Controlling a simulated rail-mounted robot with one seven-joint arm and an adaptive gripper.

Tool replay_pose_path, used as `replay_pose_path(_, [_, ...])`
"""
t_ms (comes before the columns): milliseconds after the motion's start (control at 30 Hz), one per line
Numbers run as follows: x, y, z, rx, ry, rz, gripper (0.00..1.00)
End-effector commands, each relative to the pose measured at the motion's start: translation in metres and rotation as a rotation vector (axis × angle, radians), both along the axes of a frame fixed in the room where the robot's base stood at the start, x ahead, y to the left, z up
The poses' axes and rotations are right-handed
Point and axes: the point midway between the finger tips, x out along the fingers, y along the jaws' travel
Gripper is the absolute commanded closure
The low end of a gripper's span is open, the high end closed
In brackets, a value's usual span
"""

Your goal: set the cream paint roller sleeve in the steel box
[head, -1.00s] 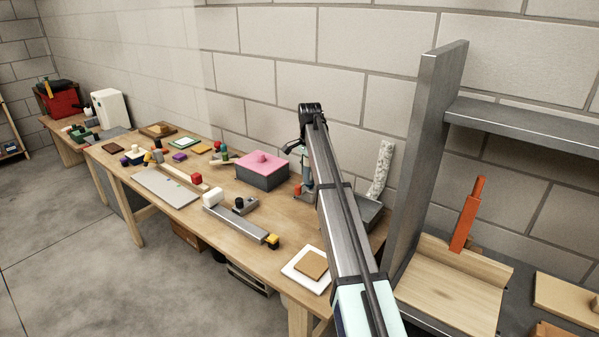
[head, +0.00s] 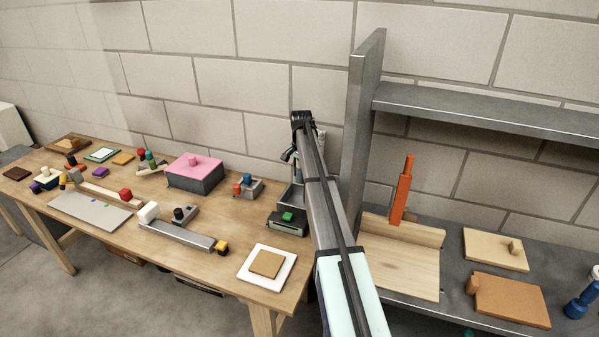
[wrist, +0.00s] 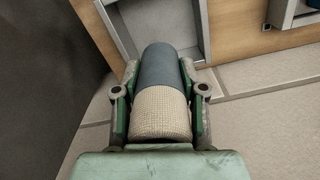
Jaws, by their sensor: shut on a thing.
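My gripper (wrist: 160,100) is shut on the paint roller sleeve (wrist: 160,112), a cylinder with a cream woven part nearer the wrist and a blue-grey part farther out. The steel box (wrist: 205,30) is a grey open tray at the top of the wrist view, and the far end of the sleeve overlaps it in the picture. In the head view the steel box (head: 284,196) stands at the right end of the wooden table, partly behind my arm. My gripper (head: 290,156) shows small above it there; the sleeve is hard to make out. I cannot tell whether sleeve and box touch.
A speckled upright piece (head: 321,140) stands behind my arm. A grey tray with red and blue blocks (head: 248,187) is left of the box, and a dark box with a green block (head: 287,219) is in front. A tall steel shelf side (head: 360,130) rises close on the right.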

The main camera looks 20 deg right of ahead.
Motion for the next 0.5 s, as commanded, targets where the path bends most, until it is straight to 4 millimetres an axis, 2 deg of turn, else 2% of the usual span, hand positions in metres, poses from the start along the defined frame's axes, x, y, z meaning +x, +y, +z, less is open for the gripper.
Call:
replay_pose_path(300, [0.0, 0.001, 0.001, -0.001, -0.001, -0.001, 1.0])
replay_pose_path(500, [0.0, 0.001, -0.011, -0.001, 0.001, -0.002, 1.0])
